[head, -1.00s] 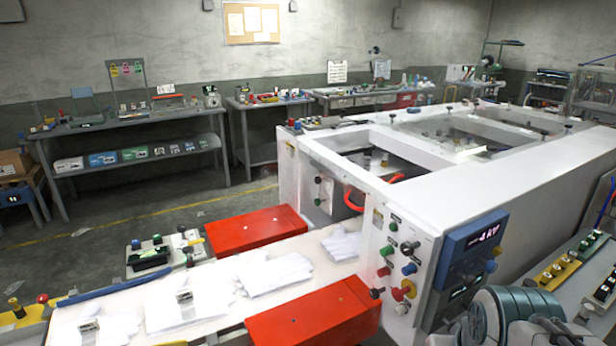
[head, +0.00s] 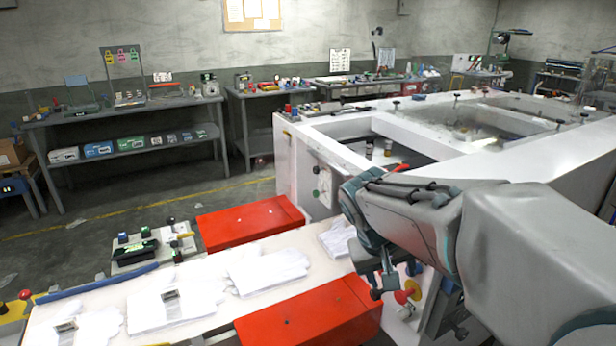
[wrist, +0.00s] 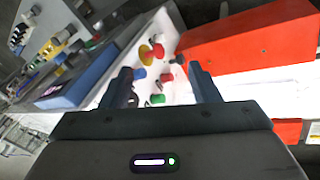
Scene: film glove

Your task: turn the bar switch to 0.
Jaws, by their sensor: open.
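The control panel on the end of the white machine carries several coloured knobs and buttons. In the wrist view I see a yellow-and-red knob (wrist: 146,52), a blue knob (wrist: 139,74), a red button (wrist: 167,77) and a green knob (wrist: 158,98). A dark knob (wrist: 133,100) sits close to the left finger. I cannot tell for sure which is the bar switch, and no 0 mark is readable. My gripper (wrist: 164,84) is open and empty, facing the panel. In the head view my gripper (head: 380,282) hangs before the panel and my arm hides much of it.
Red boxes (head: 310,318) and (head: 250,226) flank a white conveyor (head: 215,325) with white gloves on it. The machine's white top (head: 440,150) stretches behind my arm.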

